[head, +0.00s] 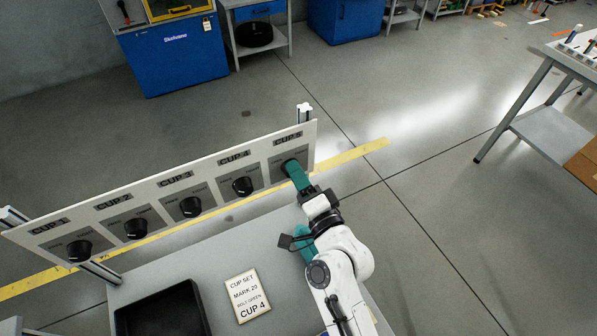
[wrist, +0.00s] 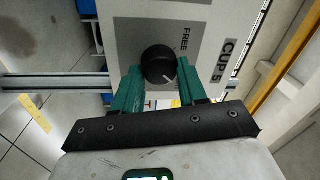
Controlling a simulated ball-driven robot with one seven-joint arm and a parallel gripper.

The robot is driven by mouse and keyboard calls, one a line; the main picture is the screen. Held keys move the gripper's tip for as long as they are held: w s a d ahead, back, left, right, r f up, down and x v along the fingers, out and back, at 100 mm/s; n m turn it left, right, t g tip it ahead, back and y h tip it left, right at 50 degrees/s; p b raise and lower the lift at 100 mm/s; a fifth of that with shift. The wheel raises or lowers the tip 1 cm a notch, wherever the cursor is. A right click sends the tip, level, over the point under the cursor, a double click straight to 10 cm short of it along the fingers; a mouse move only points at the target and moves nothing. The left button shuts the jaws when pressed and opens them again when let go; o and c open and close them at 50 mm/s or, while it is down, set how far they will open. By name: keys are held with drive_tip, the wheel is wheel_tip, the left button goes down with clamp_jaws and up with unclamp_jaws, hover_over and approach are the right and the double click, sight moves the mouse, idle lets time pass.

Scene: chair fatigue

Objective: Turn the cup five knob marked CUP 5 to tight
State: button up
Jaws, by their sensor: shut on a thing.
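The CUP 5 knob (wrist: 157,62) is round and black, with a white pointer line aimed to the lower right in the wrist view. It sits on a grey plate with the word FREE at its upper right; the other position word is hidden by a finger. The CUP 5 label (wrist: 226,60) is beside the plate. My gripper (wrist: 158,70) has its two green fingers on either side of the knob, shut on it. In the head view, my gripper (head: 291,168) reaches the rightmost knob on the white panel (head: 155,185) and mostly hides it.
Other knobs, including the CUP 4 knob (head: 242,186) and CUP 3 knob (head: 190,207), line the panel to the left. A black tray (head: 118,318) and a card (head: 248,295) reading CUP 4 lie on the grey bench. A table (head: 545,62) stands far right; the floor between is clear.

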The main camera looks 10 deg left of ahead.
drive_tip(key=shift+m, duration=0.5)
drive_tip(key=o, duration=1.1)
drive_tip(key=shift+c, duration=0.2)
drive_tip(key=b+v, duration=0.3)
drive_tip(key=v, duration=0.7)
drive_tip(key=shift+s+d+b, duration=0.25)
drive_tip(key=shift+s+b, duration=0.05)
drive_tip(key=shift+f, duration=0.1)
